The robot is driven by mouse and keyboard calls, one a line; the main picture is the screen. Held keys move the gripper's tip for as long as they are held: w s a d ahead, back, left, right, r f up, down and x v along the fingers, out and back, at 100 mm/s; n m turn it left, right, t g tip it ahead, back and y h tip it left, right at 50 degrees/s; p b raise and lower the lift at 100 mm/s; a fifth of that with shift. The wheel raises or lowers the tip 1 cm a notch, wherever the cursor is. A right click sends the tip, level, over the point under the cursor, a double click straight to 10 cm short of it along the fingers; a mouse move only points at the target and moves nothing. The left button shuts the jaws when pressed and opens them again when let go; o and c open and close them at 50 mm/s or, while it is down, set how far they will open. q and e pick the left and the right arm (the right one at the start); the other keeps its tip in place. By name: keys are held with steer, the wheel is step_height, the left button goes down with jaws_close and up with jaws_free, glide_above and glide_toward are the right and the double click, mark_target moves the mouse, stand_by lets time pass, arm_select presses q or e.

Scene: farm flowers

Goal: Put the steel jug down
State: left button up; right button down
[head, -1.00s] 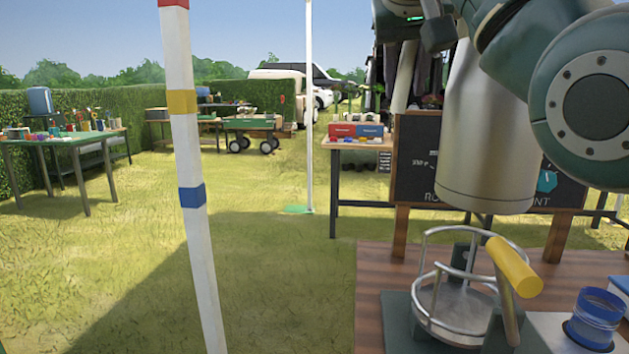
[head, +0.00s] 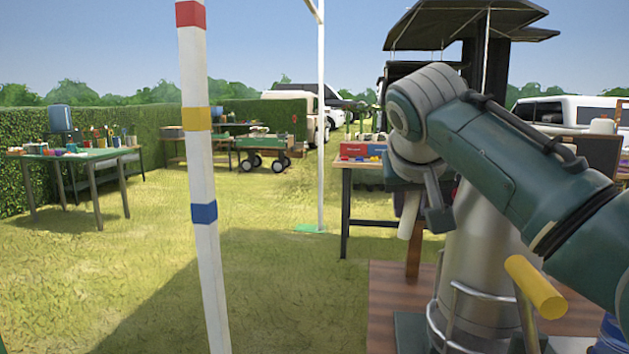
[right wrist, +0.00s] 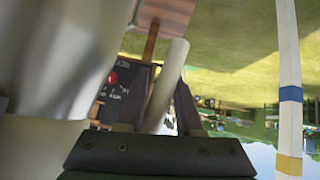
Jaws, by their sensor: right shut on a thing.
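The steel jug (head: 490,255) is a tall brushed-metal cylinder, upright at the right of the head view. Its lower part stands within the wire ring holder (head: 457,287), whose rails cross in front of it. Whether its bottom touches the holder's base is hidden. My right gripper (head: 424,205) is shut on the jug near its upper left side; my arm covers the jug's top. In the right wrist view the jug (right wrist: 50,55) fills the left side, blurred and close. My left gripper is not in view.
A yellow-handled lever (head: 535,287) juts in front of the holder. The holder is on a wooden table (head: 390,300). A blue container (head: 610,335) is at the right edge. A striped white pole (head: 205,160) stands left; open grass lies around it.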

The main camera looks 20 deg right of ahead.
step_height(320, 180, down, 4)
steer(key=shift+w+r, duration=0.1)
stand_by(0.4)
steer(key=c, duration=0.9)
jaws_free()
steer(key=shift+f+b, duration=0.3)
steer(key=o, duration=0.3)
steer(key=shift+r, duration=0.15)
